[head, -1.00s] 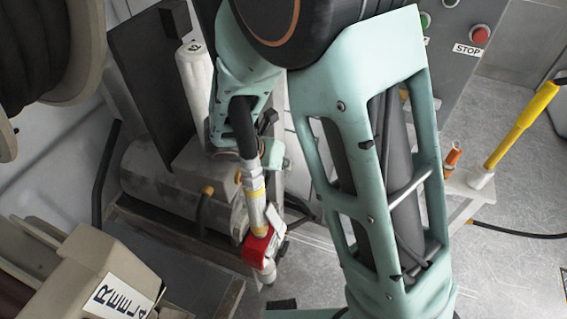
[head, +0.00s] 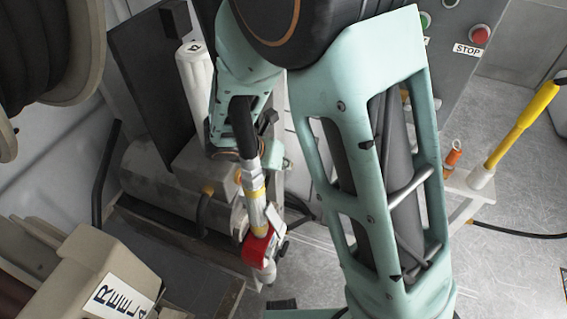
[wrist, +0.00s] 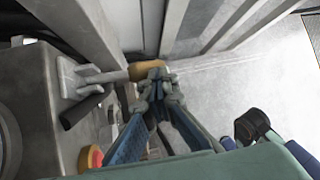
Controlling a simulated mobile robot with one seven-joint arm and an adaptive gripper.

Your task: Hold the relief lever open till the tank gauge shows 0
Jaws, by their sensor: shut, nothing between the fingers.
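In the wrist view, my gripper (wrist: 156,80) is shut and empty, its two blue-teal fingers meeting at the tips. A rod-like lever (wrist: 112,75) with a tan end (wrist: 148,67) sticks out from a pale bracket, and my fingertips are right at that end; whether they touch it I cannot tell. I take this to be the relief lever. In the head view, the grey tank (head: 150,180) lies behind my arm at the left. The fingers are hidden there. I cannot make out a gauge reading in either view.
A hose with a red-handled nozzle (head: 258,247) hangs in front of the tank. A red stop button (head: 480,34) is on the grey panel, and a yellow-handled tool (head: 522,123) stands at right.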

